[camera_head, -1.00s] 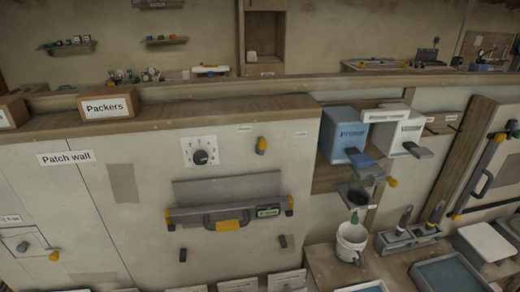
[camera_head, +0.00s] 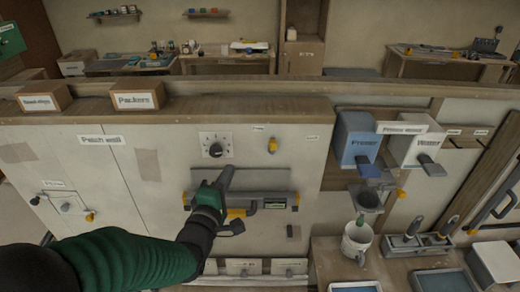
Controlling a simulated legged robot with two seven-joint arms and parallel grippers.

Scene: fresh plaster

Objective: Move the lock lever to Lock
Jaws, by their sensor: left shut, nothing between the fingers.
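A small yellow-ended lever (camera_head: 272,146) sits on the pale wall panel, right of the dial. A small label (camera_head: 257,128) is above left of it and another label (camera_head: 312,137) is to its right; both are too small to read surely. My left gripper (camera_head: 227,172) is shut and empty, fingers pointing up, below and left of the lever and apart from it in the picture. It covers part of a grey bar with a handle (camera_head: 262,203). My right gripper is out of view.
A black dial (camera_head: 215,150) is above my left gripper. A Packers box (camera_head: 137,95) stands on the ledge.

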